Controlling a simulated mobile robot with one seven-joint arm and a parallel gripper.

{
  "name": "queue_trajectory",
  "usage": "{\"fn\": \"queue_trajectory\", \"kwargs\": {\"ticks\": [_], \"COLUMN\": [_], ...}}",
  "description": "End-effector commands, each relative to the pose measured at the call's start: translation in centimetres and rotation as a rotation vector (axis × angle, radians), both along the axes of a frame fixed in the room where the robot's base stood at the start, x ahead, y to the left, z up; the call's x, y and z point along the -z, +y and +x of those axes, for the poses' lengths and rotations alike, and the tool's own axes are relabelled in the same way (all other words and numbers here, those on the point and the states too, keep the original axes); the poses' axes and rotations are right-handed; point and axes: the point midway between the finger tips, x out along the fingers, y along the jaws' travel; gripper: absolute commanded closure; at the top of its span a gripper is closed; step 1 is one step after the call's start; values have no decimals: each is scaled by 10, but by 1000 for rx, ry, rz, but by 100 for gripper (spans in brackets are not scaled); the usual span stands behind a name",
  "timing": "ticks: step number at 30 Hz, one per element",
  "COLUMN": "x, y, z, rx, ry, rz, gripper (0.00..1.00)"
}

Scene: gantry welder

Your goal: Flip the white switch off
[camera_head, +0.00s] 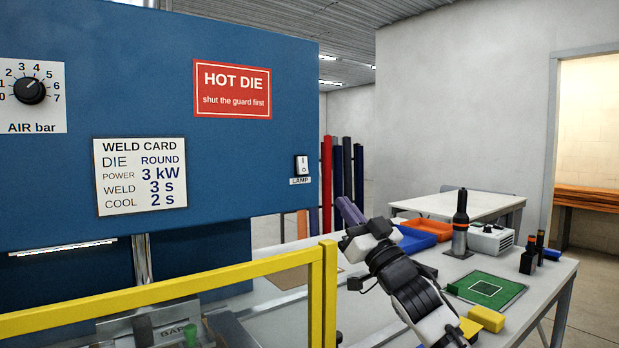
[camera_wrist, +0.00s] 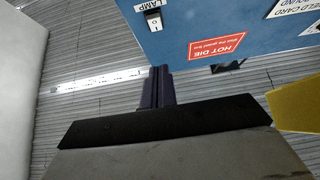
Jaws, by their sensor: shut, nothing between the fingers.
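The white switch (camera_head: 302,166) is a small rocker in a black frame near the right edge of the blue machine panel, above a LAMP label (camera_head: 300,181). I cannot tell for sure which way its rocker is tilted. It also shows upside down at the top of the wrist view (camera_wrist: 153,20). My gripper (camera_head: 347,208) has purple fingers, shut and empty. It is to the right of the switch and lower in the head view, apart from it. In the wrist view the shut fingers (camera_wrist: 157,86) point up towards the switch, with a gap between.
A yellow guard rail (camera_head: 180,288) crosses the front left. The blue panel (camera_head: 240,150) carries a HOT DIE sign (camera_head: 232,89), a weld card (camera_head: 141,176) and an AIR dial (camera_head: 30,90). A bench (camera_head: 545,290) with a blue tray and tools stands at right.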

Motion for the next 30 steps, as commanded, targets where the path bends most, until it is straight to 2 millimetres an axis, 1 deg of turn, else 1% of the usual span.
{"fn": "queue_trajectory", "kwargs": {"ticks": [5,8,11,18,22,24,30], "x": [-2,-8,-19,-51,-66,-60,-55], "y": [2,6,14,39,51,57,69], "z": [2,7,17,51,68,78,94], "rx": [-1,-2,-3,-3,-1,-2,0], "ry": [0,0,0,0,0,4,2], "rz": [0,0,0,0,-1,2,1], "gripper": [100,100,100,100,100,100,100]}}
